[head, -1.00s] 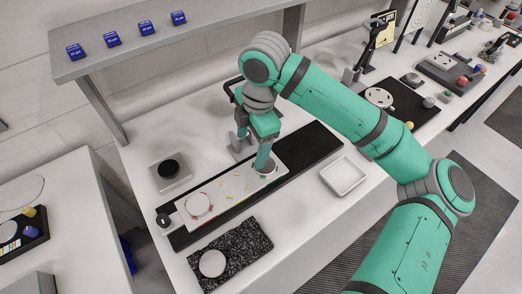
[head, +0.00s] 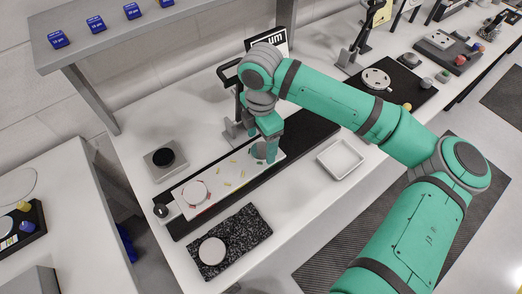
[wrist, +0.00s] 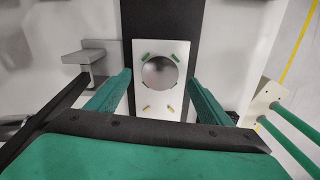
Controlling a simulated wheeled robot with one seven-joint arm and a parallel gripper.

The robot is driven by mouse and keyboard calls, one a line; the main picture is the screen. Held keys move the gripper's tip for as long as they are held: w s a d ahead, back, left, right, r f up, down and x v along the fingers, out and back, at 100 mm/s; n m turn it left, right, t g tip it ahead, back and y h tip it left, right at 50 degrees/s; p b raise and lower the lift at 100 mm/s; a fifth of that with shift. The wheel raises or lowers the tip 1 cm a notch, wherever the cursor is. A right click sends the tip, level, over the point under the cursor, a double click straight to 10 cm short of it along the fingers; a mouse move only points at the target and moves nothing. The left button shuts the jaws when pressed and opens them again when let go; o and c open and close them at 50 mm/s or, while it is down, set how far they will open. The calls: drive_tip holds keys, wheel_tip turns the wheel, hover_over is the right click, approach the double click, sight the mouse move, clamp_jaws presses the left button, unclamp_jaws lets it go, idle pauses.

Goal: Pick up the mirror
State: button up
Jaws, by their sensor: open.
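The mirror looks like a round, shiny grey disc (wrist: 160,73) on a white plate (wrist: 160,108) in the wrist view. Small green and yellow marks surround it. In the head view the same white plate (head: 219,190) lies along a black strip, and the disc (head: 259,151) is at its far right end, partly covered by my fingers. My gripper (head: 262,157) is low over that end. In the wrist view my gripper (wrist: 160,80) is open, with one green finger on each side of the disc and nothing held. Finger contact with the plate cannot be told.
A second round disc (head: 195,192) with red marks sits at the plate's left end. Another disc (head: 212,251) lies on a speckled black slab (head: 240,236). A white tray (head: 340,160) stands to the right. A grey upright stand (head: 238,128) is close behind my gripper.

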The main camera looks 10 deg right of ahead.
drive_tip(key=shift+f, duration=1.25)
drive_tip(key=shift+w, duration=0.1)
drive_tip(key=c, duration=1.2)
drive_tip(key=shift+d, duration=0.1)
drive_tip(key=shift+r, duration=0.1)
drive_tip(key=shift+r, duration=0.45)
drive_tip(key=shift+s+r, duration=0.25)
drive_tip(key=shift+r, duration=0.95)
drive_tip(key=s+a+r, duration=0.1)
drive_tip(key=s+r, duration=0.2)
drive_tip(key=s, duration=0.1)
drive_tip(key=s+a+r, duration=0.1)
drive_tip(key=s+r, duration=0.2)
drive_tip(key=s, duration=0.2)
drive_tip(key=s+r, duration=0.3)
drive_tip(key=s, duration=0.1)
drive_tip(key=shift+s+a+r, duration=0.15)
drive_tip(key=shift+a+r, duration=0.1)
drive_tip(key=shift+a, duration=0.15)
